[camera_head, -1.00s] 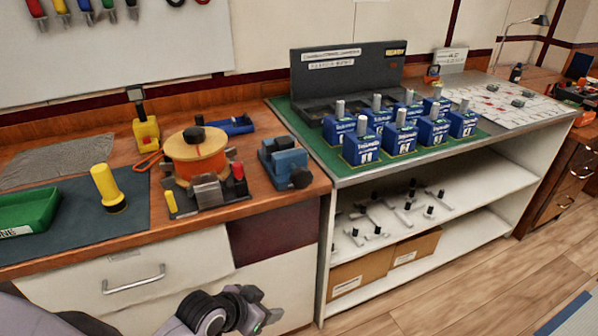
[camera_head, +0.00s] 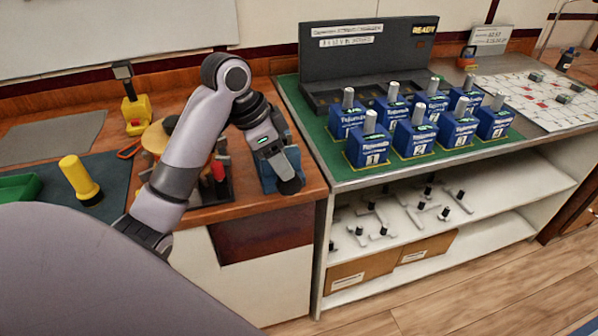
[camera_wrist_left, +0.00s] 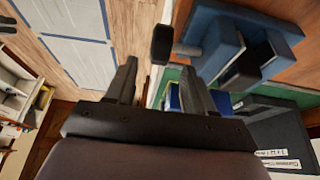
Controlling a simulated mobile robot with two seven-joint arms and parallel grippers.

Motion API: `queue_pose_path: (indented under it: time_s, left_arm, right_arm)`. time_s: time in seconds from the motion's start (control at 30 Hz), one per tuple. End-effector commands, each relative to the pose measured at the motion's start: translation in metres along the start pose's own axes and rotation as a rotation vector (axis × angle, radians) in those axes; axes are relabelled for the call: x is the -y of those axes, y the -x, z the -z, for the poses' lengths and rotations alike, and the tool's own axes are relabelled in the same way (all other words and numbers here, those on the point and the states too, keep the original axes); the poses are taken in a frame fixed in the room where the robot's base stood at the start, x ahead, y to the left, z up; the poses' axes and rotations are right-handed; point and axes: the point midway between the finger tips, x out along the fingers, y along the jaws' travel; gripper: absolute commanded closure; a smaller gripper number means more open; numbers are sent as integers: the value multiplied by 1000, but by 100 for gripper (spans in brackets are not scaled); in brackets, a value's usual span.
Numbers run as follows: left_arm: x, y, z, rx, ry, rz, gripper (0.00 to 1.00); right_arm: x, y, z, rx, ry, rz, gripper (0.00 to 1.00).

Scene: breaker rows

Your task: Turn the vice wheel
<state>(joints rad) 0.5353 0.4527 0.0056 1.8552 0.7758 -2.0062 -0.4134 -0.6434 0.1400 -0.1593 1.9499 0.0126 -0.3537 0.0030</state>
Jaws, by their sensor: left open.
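The blue vice (camera_head: 294,158) stands on the wooden bench near its right end, partly covered by my left gripper in the head view. Its black wheel (camera_head: 291,185) faces the front edge of the bench. In the left wrist view the blue vice (camera_wrist_left: 228,48) is at the upper right, and the wheel (camera_wrist_left: 162,43) lies just beyond the fingertips, roughly between their lines. My left gripper (camera_head: 272,152) is over the vice, and its two fingers (camera_wrist_left: 159,72) are apart with nothing between them. I cannot tell whether it touches the vice. My right gripper is not in view.
A spool fixture (camera_head: 160,138), partly hidden by my arm, stands left of the vice. A yellow-handled tool (camera_head: 80,178) stands further left. Right of the vice, several blue breaker blocks (camera_head: 369,145) stand on a green mat (camera_head: 334,172). The floor in front is clear.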

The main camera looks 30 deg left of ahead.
Motion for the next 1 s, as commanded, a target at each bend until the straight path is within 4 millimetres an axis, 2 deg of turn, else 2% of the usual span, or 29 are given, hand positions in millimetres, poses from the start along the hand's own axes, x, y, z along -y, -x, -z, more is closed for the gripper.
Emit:
queue_pose_path:
  time_s: [0.27, 0.4, 0.6, 0.93, 0.97, 1.0]
  left_arm:
    - [-2, -24, 0, 0, 3, -8, 47]
    - [-2, -45, 0, 1, 4, -7, 47]
    - [-1, -65, -1, 3, 2, -3, 47]
    - [-1, -70, 0, 2, 2, -1, 47]
    - [-1, -70, 0, 2, 2, -1, 50]
    - [-1, -70, 0, 1, 2, -1, 63]
  right_arm:
    - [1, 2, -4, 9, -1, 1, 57]
    - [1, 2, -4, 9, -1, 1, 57]
    - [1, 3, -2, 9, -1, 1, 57]
    - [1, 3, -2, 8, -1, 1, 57]
    - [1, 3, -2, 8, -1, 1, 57]
    - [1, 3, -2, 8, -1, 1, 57]
